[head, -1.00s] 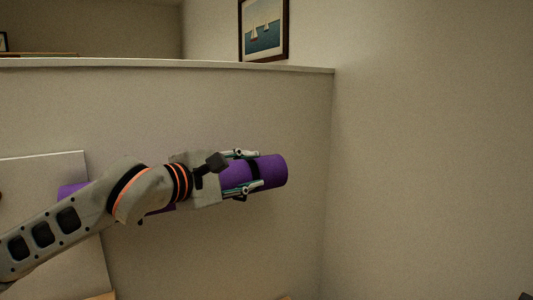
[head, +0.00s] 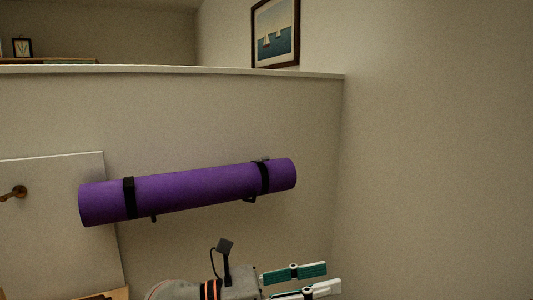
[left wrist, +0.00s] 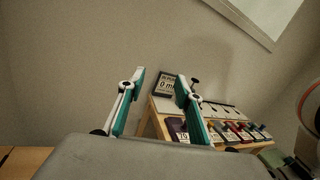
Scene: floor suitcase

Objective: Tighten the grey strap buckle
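A purple roll (head: 195,189) lies nearly level against the wall, tilted slightly up to the right. A black strap (head: 129,198) goes round it near its left end, and another black strap (head: 263,178) near its right end. A small greyish piece (head: 262,159) shows on top of the right strap; it is too small to tell whether it is the grey buckle. My left gripper (head: 333,277) is open and empty, below and to the right of the roll, apart from it. Its spread fingers also show in the left wrist view (left wrist: 160,80). My right gripper is out of view.
A pale panel (head: 60,225) with a brass-coloured knob stands left, beside the roll's left end. A ledge (head: 200,70) runs above the roll. Right of the roll is bare wall.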

